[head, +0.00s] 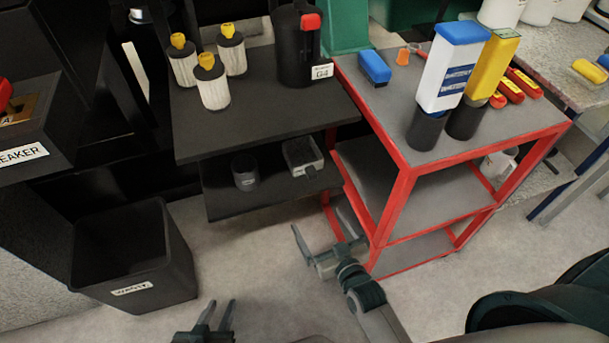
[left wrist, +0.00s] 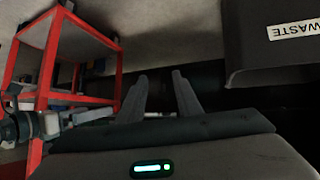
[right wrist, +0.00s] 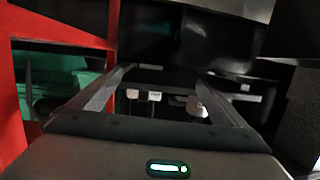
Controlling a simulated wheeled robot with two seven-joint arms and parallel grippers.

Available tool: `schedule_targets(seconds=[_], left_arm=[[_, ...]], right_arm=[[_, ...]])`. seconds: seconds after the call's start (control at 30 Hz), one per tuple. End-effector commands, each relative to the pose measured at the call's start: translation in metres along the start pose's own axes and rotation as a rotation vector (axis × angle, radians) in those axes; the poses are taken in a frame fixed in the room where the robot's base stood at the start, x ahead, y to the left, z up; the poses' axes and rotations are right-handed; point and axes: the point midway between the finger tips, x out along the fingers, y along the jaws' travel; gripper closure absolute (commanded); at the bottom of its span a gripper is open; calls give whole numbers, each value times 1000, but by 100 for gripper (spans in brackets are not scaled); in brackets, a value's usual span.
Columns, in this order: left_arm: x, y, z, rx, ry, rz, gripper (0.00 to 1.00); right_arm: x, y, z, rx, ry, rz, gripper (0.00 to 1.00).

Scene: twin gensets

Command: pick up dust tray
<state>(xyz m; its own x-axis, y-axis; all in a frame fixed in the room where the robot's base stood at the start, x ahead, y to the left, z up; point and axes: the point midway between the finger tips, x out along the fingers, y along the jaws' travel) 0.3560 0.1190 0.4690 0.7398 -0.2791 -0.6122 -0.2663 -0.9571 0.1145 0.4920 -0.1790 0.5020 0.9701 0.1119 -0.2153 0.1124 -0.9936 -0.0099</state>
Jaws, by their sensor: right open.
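The dust tray is probably the small grey open box with a pale label (head: 302,156) on the lower black shelf in the head view. A dark cup (head: 245,171) stands to its left. My right gripper (head: 317,218) is open and empty, in front of and below the shelf, beside the red cart's leg. In the right wrist view its spread fingers (right wrist: 164,74) face a dark area; I cannot make out the tray there. My left gripper (head: 221,302) is low at the bottom of the head view, fingers apart and empty; it also shows in the left wrist view (left wrist: 158,76).
A red-framed cart (head: 400,190) stands right of the shelf, with bottles and tools on top. Several yellow-capped filters and a black canister (head: 297,45) stand on the upper shelf (head: 255,110). A black waste bin (head: 130,255) is at left. The floor between is clear.

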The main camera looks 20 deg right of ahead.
Motion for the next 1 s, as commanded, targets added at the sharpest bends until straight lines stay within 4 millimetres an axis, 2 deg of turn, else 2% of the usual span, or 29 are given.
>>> schedule_targets(seconds=[0.2,0.33,0.47,0.77,1.0], left_arm=[[-28,12,-25,-5,66,34,69],[-40,16,-36,-6,82,43,69],[-44,17,-40,-6,87,45,69],[-44,17,-40,-6,88,45,69],[-43,18,-46,-3,122,48,69]], right_arm=[[0,15,-47,-3,166,33,4],[-4,19,-64,-5,209,43,4],[-5,20,-70,-5,220,46,4],[-4,20,-70,-5,218,45,4],[15,20,-74,-5,219,45,4]])
